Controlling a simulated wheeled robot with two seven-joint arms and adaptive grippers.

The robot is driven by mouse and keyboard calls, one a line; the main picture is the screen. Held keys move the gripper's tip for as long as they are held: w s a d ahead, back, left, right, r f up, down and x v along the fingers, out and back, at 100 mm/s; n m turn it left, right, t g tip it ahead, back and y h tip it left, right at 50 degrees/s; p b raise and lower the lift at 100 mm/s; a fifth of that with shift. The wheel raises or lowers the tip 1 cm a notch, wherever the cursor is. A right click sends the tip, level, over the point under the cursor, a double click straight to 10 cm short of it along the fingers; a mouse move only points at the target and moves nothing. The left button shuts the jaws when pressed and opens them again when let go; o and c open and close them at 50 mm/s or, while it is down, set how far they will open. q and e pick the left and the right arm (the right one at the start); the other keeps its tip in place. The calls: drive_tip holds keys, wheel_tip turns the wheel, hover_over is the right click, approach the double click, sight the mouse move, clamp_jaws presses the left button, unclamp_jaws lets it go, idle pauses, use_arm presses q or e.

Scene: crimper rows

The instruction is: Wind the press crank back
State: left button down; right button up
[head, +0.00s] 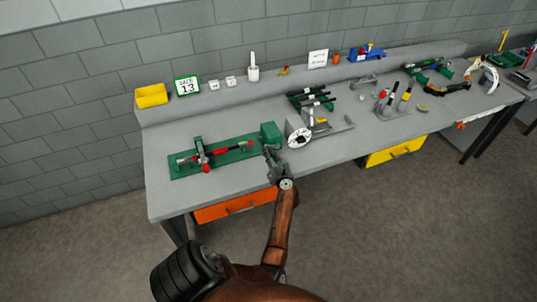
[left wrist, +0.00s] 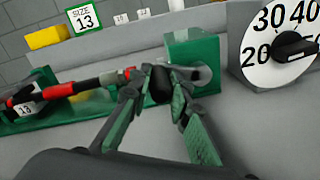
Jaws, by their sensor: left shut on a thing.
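The press is a green bench fixture (head: 240,152) near the left end of the table, with a green box (head: 271,133) at its right end. A red and black bar lies along its base. In the left wrist view the green box (left wrist: 190,47) has a grey round hub on its front. My left gripper (head: 272,152) is in front of this box. In the left wrist view the left gripper (left wrist: 163,82) is shut around a black knob (left wrist: 160,84), the crank's handle, beside the hub. The fingers hide most of the crank. My right gripper is out of view.
A white dial (head: 299,138) with numbers stands just right of the green box, close to my gripper. A yellow bin (head: 151,96) and a "SIZE 13" sign (head: 187,86) stand on the back ledge. Other tools occupy the table farther right. The table's front left is clear.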

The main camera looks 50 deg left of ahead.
use_arm(q)
drive_tip(key=c, duration=2)
unclamp_jaws()
drive_tip(key=shift+f, duration=0.1)
drive_tip(key=shift+c, duration=0.2)
drive_tip(key=r, duration=0.9)
drive_tip(key=shift+s+r, duration=0.15)
drive_tip(key=shift+s, duration=0.05)
drive_tip(key=shift+w+r, duration=0.2)
drive_tip(key=shift+r, duration=0.2)
